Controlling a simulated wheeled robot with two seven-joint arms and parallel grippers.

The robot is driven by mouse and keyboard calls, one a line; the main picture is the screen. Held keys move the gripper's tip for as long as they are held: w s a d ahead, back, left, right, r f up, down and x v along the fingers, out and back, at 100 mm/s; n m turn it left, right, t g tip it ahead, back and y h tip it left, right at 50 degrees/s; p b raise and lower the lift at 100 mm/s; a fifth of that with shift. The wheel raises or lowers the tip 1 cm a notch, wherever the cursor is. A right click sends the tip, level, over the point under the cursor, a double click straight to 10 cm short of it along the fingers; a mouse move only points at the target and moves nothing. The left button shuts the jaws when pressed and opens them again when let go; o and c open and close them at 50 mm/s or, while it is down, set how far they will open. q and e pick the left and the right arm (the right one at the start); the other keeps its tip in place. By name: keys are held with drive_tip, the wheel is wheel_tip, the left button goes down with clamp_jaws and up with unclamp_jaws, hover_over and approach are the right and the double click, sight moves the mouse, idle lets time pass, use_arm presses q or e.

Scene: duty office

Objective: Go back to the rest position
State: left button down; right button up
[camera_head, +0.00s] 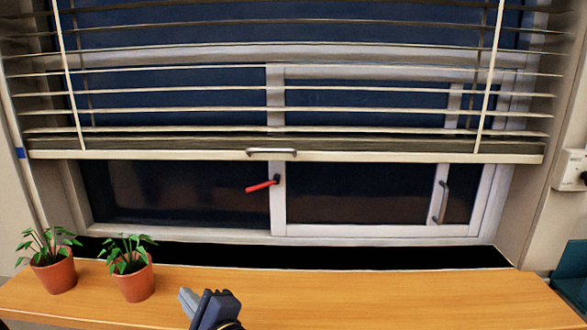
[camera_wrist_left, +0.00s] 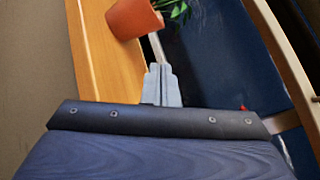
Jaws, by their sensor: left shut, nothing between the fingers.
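My left gripper (camera_head: 190,301) shows at the bottom of the head view, over the wooden sill, to the right of the nearer potted plant. It is shut and empty. In the left wrist view its closed fingertips (camera_wrist_left: 160,72) point towards a terracotta pot, apart from it as far as I can tell. My right gripper is in neither view.
Two potted plants, one at the left (camera_head: 54,270) and one nearer my gripper (camera_head: 134,275), stand on the wooden sill (camera_head: 400,295). Behind are a window with a red handle (camera_head: 262,186) and a partly lowered blind (camera_head: 350,155). The sill's right side is clear.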

use_arm(q)
drive_tip(key=s+a+f+n+g+h, duration=0.3)
drive_tip(key=s+a+f+n+g, duration=0.2)
drive_tip(key=s+a+f+g, duration=0.45)
drive_tip(key=s+f+n+g+h+p, duration=0.1)
drive_tip(key=s+f+n+g+h, duration=0.1)
drive_tip(key=s+n+h, duration=0.4)
drive_tip(key=s+d+r+n+t+h+p, duration=0.1)
drive_tip(key=s+d+r+n+t+h, duration=0.2)
drive_tip(key=s+d+n+t+h, duration=0.1)
drive_tip(key=s+d+n+h, duration=0.1)
drive_tip(key=d+n+h, duration=0.1)
drive_tip(key=d, duration=0.1)
drive_tip(key=shift+r+n+h, duration=0.25)
drive_tip(key=shift+n+h, duration=0.05)
drive_tip(key=shift+h, duration=0.1)
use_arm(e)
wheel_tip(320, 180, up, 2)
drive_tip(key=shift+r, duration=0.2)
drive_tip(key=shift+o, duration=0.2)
